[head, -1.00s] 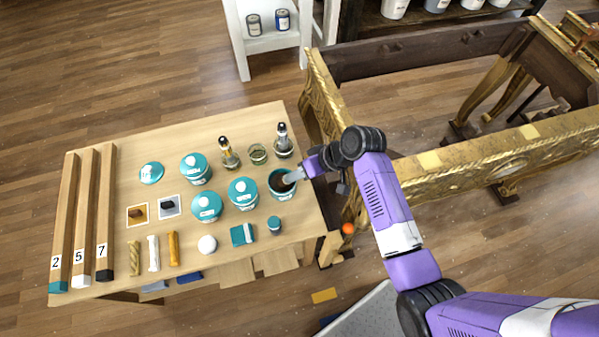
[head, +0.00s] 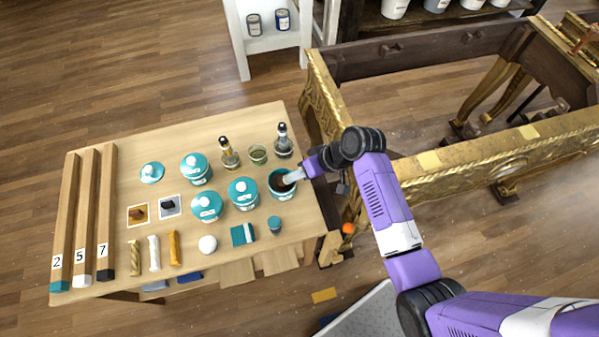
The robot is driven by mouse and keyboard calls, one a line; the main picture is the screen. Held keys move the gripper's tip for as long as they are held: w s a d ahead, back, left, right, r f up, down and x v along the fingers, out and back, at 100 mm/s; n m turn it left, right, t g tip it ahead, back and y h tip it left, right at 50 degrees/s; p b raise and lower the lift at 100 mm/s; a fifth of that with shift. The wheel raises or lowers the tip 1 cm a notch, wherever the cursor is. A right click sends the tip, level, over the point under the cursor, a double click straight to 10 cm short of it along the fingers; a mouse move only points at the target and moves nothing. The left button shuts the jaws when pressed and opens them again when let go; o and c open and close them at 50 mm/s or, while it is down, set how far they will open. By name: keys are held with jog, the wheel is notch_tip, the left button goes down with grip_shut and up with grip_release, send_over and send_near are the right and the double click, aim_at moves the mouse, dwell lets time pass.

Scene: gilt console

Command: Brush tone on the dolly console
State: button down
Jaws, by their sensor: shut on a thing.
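The gilt console (head: 440,180), a carved gold frame with dark inner rails, stands at the right. A pale yellow patch (head: 429,160) sits on its front rail. An open teal jar (head: 281,194) with dark brown contents stands at the right end of the wooden work table (head: 120,285). My gripper (head: 298,176) is at this jar's rim, its tip over the mouth. It is shut on a slim tool (head: 291,178), perhaps a brush, whose end reaches into the jar. The tool is small and partly hidden, so its shape is unclear.
Closed teal-lidded jars (head: 243,193), dropper bottles (head: 229,154) and a small glass (head: 257,154) stand close to the open jar. Numbered wooden bars (head: 80,215) lie at the left. A white shelf (head: 265,40) stands behind. An orange ball (head: 348,229) is near the console's near corner.

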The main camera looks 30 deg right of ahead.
jog(key=shift+r+p, duration=3.1)
jog(key=shift+r, duration=0.35)
